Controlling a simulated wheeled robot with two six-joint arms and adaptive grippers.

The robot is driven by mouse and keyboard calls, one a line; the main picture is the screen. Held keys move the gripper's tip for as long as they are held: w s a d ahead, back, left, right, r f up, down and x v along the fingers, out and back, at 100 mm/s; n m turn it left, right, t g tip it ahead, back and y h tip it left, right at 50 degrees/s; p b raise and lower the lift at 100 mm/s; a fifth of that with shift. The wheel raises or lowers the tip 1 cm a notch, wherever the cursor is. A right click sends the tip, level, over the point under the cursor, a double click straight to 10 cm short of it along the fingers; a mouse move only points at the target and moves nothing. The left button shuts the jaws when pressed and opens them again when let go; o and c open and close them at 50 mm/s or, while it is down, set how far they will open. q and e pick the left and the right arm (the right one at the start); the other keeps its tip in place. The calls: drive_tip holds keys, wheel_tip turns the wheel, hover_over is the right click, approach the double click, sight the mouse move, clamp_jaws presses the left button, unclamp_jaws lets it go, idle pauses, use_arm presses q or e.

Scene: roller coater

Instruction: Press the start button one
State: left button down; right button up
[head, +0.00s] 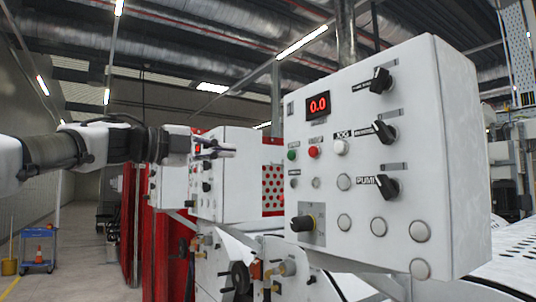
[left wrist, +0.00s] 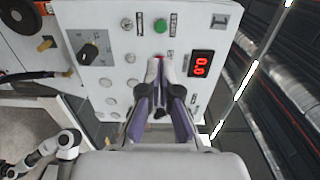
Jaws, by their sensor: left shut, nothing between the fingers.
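The near white control box (head: 440,130) carries a green button (head: 292,154) at its left, with a small label above it. A red button (head: 313,152) and a white button (head: 340,147) sit to its right. My left gripper (head: 234,149) is shut and empty, to the left of the box and apart from the green button in the head view. In the left wrist view the shut fingertips (left wrist: 160,62) cover most of the red button, and the green button (left wrist: 160,25) shows clear beyond them. I cannot tell how far the tips are from the panel.
A second white box (head: 235,180) stands behind my left gripper. A blue cart (head: 38,250) stands far left.

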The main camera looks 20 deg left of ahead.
sight(289, 155)
use_arm(q)
drive_tip(key=p+x, duration=0.6)
drive_tip(key=x, duration=0.7)
drive_tip(key=shift+d+r+p, duration=0.15)
drive_tip(key=shift+p, duration=0.25)
drive_tip(key=shift+w+d, duration=0.15)
